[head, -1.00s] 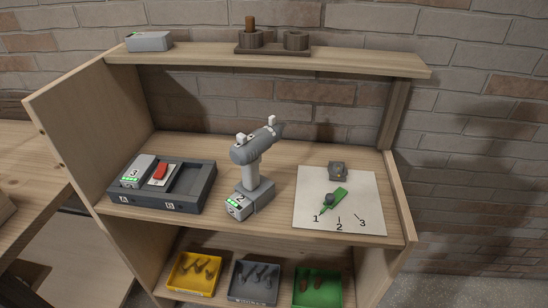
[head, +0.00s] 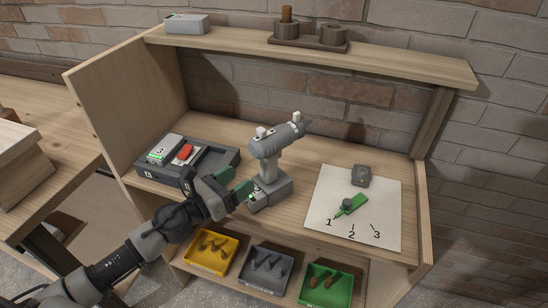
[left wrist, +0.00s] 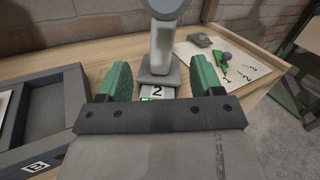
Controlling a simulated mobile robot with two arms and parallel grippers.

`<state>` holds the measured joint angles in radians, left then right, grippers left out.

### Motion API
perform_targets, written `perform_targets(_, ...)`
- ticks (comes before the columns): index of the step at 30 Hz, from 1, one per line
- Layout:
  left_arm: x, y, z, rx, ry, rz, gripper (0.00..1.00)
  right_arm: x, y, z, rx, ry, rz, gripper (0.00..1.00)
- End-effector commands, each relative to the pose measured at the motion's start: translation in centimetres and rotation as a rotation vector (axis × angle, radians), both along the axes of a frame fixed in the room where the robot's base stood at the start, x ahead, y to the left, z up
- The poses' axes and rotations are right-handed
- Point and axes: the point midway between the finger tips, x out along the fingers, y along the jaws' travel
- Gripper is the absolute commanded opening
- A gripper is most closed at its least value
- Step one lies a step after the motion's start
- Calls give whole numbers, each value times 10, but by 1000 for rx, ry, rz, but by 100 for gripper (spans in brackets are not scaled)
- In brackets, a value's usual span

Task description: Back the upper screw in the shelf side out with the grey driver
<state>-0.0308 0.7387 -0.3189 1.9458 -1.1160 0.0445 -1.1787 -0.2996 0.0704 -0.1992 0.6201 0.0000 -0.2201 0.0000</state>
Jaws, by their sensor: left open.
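The grey driver (head: 269,165) stands upright on its battery base on the shelf board, chuck pointing up to the right. My left gripper (head: 232,184) is in front of and left of the driver's base, open. In the left wrist view the driver's handle (left wrist: 161,48) and its base, labelled 2, show between and beyond the two green fingers (left wrist: 160,82). I cannot tell whether either finger touches it. The shelf's left side panel (head: 118,100) stands at the left; I cannot make out its screws clearly. My right gripper is not in view.
A dark charger tray (head: 217,163) with a battery marked 3 and a red piece lies left of the driver. A white card (head: 385,215) with a green pointer lies right. Yellow, grey and green bins (head: 325,284) are below. The upper shelf (head: 400,68) overhangs behind.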

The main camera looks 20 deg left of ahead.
Motion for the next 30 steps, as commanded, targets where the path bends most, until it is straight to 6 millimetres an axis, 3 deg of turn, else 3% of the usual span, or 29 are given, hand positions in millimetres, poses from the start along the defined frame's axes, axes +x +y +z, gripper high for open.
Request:
perform_targets(5, 7, -5, 2, 161, -59, -70, 66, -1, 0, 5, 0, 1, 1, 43)
perform_targets(12, 38, -26, 3, 160, -59, -70, 66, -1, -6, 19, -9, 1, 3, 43)
perform_targets(30, 93, -57, -1, 158, -57, -70, 66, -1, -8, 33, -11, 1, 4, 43)
